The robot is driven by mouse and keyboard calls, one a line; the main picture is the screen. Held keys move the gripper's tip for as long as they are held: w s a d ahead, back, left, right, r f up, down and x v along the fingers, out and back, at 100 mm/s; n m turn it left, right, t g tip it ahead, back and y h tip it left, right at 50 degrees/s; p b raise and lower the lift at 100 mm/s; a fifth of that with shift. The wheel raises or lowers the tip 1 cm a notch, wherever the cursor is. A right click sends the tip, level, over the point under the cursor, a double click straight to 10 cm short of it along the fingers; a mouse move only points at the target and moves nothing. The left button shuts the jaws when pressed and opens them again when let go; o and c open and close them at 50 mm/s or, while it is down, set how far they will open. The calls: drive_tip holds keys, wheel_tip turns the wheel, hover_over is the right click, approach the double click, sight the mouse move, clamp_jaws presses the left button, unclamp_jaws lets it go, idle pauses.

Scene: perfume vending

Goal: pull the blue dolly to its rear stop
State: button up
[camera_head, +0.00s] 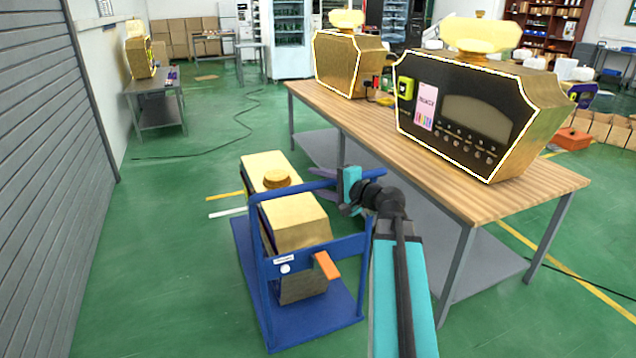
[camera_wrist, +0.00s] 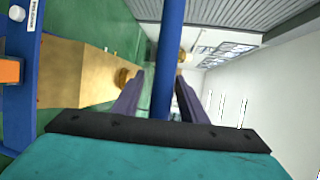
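The blue dolly (camera_head: 315,316) stands on the green floor left of the wooden table. It has an upright blue frame, an orange block on its front bar and gold bottle-shaped boxes (camera_head: 294,222) on board. My gripper (camera_head: 318,184) is at the frame's top, on the table side. In the wrist view the blue bar (camera_wrist: 168,70) runs between the two dark fingers of my gripper (camera_wrist: 157,85). A gap shows between the left finger and the bar; the right finger lies close beside it. The fingers look open around the bar. The rear stop cannot be made out.
The wooden table (camera_head: 545,183) with large gold perfume machines (camera_head: 470,110) stands close on the right. A grey shutter (camera_head: 50,190) lines the left. Green floor is free between shutter and dolly. A dark cable (camera_head: 215,142) lies farther back.

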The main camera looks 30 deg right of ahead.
drive_tip(key=v, duration=0.5)
drive_tip(key=shift+s, duration=0.15)
drive_tip(key=shift+s+d+f+b, duration=0.15)
drive_tip(key=shift+s+b, duration=0.1)
drive_tip(key=shift+b, duration=0.95)
drive_tip(key=b, duration=1)
approach(329, 185)
drive_tip(key=shift+w, duration=0.5)
drive_tip(key=shift+f, duration=0.1)
